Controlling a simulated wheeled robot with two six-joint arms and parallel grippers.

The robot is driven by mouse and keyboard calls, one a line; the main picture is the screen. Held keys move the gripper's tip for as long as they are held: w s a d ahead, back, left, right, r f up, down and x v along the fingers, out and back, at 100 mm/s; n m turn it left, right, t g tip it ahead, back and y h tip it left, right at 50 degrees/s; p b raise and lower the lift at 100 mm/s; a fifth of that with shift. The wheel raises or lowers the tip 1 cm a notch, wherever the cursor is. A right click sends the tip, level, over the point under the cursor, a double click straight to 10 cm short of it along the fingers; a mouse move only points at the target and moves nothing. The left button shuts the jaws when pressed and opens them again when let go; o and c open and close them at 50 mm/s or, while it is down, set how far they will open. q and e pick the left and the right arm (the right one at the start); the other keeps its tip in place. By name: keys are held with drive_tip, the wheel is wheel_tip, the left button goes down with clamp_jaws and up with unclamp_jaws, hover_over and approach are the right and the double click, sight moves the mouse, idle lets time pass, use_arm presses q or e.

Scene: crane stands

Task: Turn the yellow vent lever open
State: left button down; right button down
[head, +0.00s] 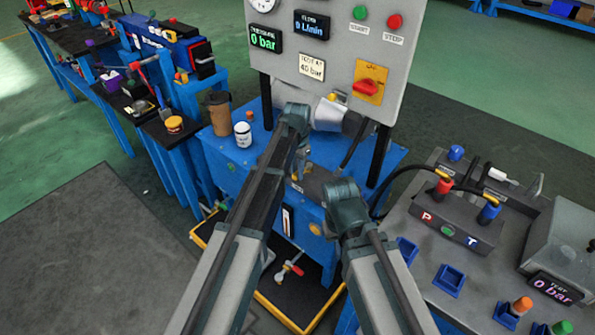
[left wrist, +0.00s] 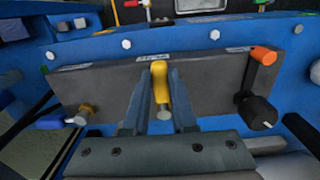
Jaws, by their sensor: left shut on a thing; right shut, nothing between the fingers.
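The yellow vent lever (left wrist: 160,82) stands upright in the middle of a dark grey block (left wrist: 215,85) in the left wrist view. My left gripper (left wrist: 160,100) is shut on the lever, with one finger on each side of it. A small round metal end shows just below the lever, between the fingers. In the head view my left arm reaches to the middle stand, and its fingertips and the lever cannot be made out there. My right arm ends at the front of the same stand in the head view. Its fingers are hidden.
A grey gauge panel (head: 325,45) rises behind my arms. A brown cup (head: 219,113) and white jar (head: 243,134) stand left. A grey bench (head: 440,270) is right.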

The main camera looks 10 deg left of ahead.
use_arm(q)
drive_tip(key=c, duration=0.7)
unclamp_jaws()
drive_tip(key=shift+r, duration=0.1)
wheel_tip(320, 180, up, 14)
drive_tip(key=p, duration=1.3)
drive_tip(key=shift+f+p, duration=0.2)
drive_tip(key=shift+p, duration=0.2)
drive_tip(key=s+n, duration=0.1)
drive_tip(key=s, duration=0.8)
drive_tip(key=s+d+n, duration=0.1)
drive_tip(key=s, duration=0.8)
drive_tip(key=s+d+n+y, duration=0.1)
drive_tip(key=s, duration=0.8)
drive_tip(key=shift+s+d, duration=0.2)
drive_tip(key=shift+s, duration=0.2)
